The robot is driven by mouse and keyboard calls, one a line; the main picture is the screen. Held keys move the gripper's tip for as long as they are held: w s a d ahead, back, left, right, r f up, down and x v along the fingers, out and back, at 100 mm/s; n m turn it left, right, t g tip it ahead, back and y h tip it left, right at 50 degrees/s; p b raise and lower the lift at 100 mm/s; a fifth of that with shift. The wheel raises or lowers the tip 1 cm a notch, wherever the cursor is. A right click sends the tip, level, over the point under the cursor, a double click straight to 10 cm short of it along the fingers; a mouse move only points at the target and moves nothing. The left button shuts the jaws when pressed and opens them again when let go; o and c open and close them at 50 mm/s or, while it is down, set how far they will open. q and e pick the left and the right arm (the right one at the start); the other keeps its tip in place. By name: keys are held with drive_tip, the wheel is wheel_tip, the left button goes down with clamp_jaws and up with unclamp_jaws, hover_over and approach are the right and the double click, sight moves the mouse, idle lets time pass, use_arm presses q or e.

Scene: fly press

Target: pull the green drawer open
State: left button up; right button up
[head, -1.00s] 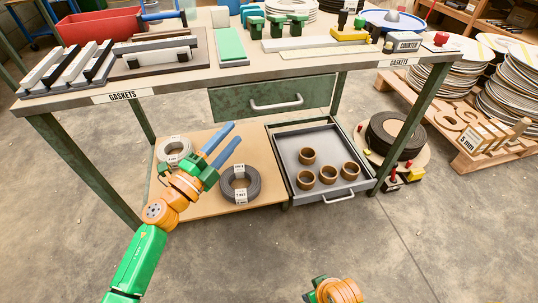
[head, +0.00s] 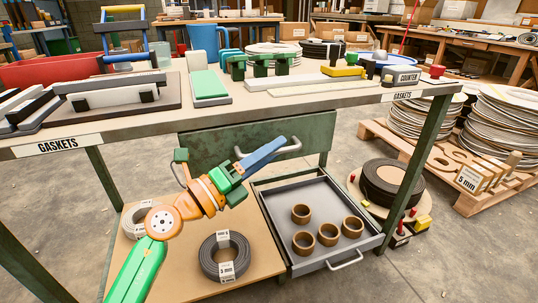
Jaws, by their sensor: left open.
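The green drawer (head: 312,132) is under the tabletop, and its worn front looks flush with the table frame. Its pale bar handle (head: 297,147) shows at the right end; the rest is hidden behind my left gripper. My left gripper (head: 279,146) is open, with its blue fingers pointing right and a little up at the handle. The fingertips overlap the handle in the head view; I cannot tell whether they touch it or stand in front of it. My right gripper is not in view.
Below, a grey drawer (head: 264,218) stands open with several brown rings in it. Wire coils (head: 209,265) lie on the lower shelf. The tabletop (head: 215,112) above holds bars, blocks and green clamps. A table leg (head: 428,150) stands at right, with a pallet (head: 400,145) beyond.

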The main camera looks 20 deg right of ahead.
use_arm(q)
clamp_jaws()
idle(1.4)
